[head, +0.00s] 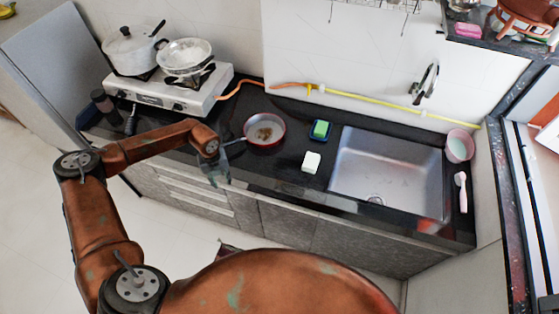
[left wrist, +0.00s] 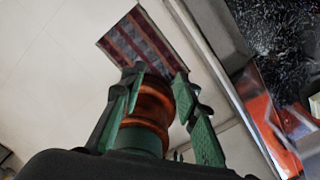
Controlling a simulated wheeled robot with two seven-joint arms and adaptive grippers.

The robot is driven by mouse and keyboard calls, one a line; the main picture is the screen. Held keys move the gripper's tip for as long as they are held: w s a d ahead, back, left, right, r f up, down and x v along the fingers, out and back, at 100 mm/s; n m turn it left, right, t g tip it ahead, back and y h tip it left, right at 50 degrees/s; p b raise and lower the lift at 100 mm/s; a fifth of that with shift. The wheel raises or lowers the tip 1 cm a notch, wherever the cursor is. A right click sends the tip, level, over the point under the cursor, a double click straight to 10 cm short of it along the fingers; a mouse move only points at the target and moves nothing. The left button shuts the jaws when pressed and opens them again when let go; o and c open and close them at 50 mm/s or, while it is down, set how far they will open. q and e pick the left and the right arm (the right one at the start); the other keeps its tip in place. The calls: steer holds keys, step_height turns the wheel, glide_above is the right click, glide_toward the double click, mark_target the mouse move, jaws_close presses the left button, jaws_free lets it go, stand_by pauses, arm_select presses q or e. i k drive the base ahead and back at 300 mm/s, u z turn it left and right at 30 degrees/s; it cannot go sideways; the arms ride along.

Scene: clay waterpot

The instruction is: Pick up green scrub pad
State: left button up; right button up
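The pad is not in that view. My right gripper is not in view.
A pan (head: 265,131) lies between my left gripper and the pad, its handle close to the gripper. A white block (head: 311,162) stands in front of the pad. The sink (head: 388,175) is to the right, the stove (head: 168,88) to the left. A striped mat (left wrist: 140,42) lies on the floor.

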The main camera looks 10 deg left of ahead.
mark_target(310, 165)
steer(key=u, duration=0.95)
steer(key=i, duration=0.45)
steer(key=z, duration=2.25)
